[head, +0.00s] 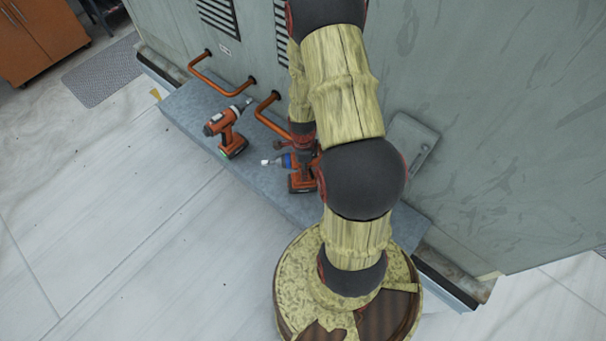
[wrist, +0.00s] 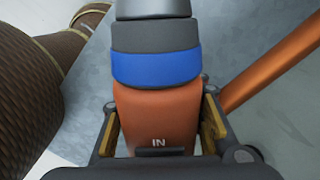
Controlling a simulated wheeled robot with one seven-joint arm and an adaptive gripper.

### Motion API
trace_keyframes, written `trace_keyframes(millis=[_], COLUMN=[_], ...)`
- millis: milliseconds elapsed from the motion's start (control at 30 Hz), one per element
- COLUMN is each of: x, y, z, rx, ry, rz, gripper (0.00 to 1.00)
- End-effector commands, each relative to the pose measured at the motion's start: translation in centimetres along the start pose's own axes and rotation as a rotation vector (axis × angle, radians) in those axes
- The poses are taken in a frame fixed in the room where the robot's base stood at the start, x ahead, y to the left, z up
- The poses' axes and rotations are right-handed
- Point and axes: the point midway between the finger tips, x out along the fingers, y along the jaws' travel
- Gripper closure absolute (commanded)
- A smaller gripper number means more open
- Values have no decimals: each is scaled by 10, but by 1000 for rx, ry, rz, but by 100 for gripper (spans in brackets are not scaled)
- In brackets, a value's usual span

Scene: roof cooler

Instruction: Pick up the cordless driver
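An orange and black power tool with a blue collar (head: 299,177) lies on the grey ledge, partly hidden by my arm in the head view. In the wrist view its orange body, marked "IN", and its blue collar (wrist: 156,66) fill the middle. My gripper (wrist: 160,122) has one yellow-padded finger on each side of the orange body. Narrow gaps show between the pads and the body, so the fingers look open around it. A second orange and black power tool (head: 226,131) stands on the ledge to the left, apart from my gripper. I cannot tell which tool is the cordless driver.
The grey ledge (head: 190,110) runs along a pale green metal housing (head: 480,120). Two copper-coloured pipe handles (head: 215,82) stick out of the housing above the ledge; one copper bar (wrist: 270,65) passes close right of my gripper. Open floor (head: 90,220) lies left.

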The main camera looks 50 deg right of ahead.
Motion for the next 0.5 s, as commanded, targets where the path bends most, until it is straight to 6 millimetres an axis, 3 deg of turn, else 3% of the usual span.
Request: trace_keyframes(millis=[500], x=[0], y=[0], z=[0], rx=[0], ry=[0], rz=[-1], gripper=[92])
